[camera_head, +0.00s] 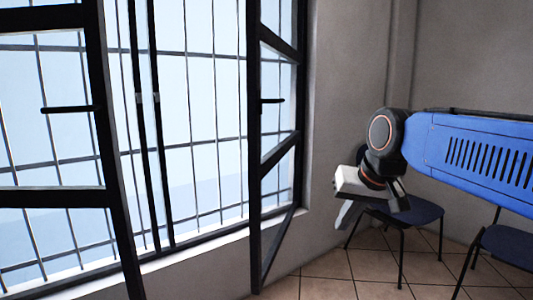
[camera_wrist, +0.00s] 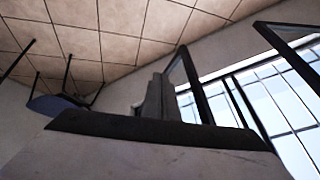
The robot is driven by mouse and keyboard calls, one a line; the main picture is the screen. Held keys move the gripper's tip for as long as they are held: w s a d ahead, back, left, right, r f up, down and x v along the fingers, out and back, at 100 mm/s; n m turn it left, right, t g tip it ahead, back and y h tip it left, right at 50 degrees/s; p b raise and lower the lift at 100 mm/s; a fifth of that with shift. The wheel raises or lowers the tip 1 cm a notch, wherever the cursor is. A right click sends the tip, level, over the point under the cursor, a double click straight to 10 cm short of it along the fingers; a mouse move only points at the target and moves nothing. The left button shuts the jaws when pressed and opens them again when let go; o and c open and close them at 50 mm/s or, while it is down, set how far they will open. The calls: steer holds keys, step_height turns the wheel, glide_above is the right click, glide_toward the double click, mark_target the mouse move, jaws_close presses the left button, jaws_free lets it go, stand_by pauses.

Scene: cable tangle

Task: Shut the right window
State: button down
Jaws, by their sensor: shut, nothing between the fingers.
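The right window (camera_head: 256,150) is a dark-framed glazed sash standing swung into the room, away from the barred opening. It has a dark handle (camera_head: 271,100) at mid-height. My gripper (camera_head: 348,214) is to the right of this sash in the head view, pointing down and left, with a visible gap between them in the picture. Its fingers (camera_wrist: 154,97) look closed together and hold nothing. In the wrist view the dark sash frame (camera_wrist: 196,88) shows just beyond the fingers, and touching cannot be judged. The sash's far edge is partly hidden in that view.
The left window (camera_head: 105,150) also stands open, with its own handle (camera_head: 70,109). Bars (camera_head: 188,100) cover the opening. Dark blue chairs (camera_head: 415,212) (camera_head: 510,243) stand behind and below my arm. Tiled floor (camera_head: 325,268) is clear near the sash's lower end.

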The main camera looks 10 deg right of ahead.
steer(key=w+a+r+m+t+y, duration=0.1)
steer(key=w+a+r, duration=0.4)
steer(key=w+r, duration=0.45)
steer(key=w+a+r+m+y, duration=0.1)
steer(key=w+a+r, duration=0.3)
steer(key=w+r, duration=0.5)
steer(key=w+a+f, duration=0.6)
steer(key=w+f, duration=0.1)
steer(key=f, duration=0.2)
steer(key=shift+w+a, duration=0.25)
steer(key=shift+w, duration=0.05)
steer(key=shift+a, duration=0.15)
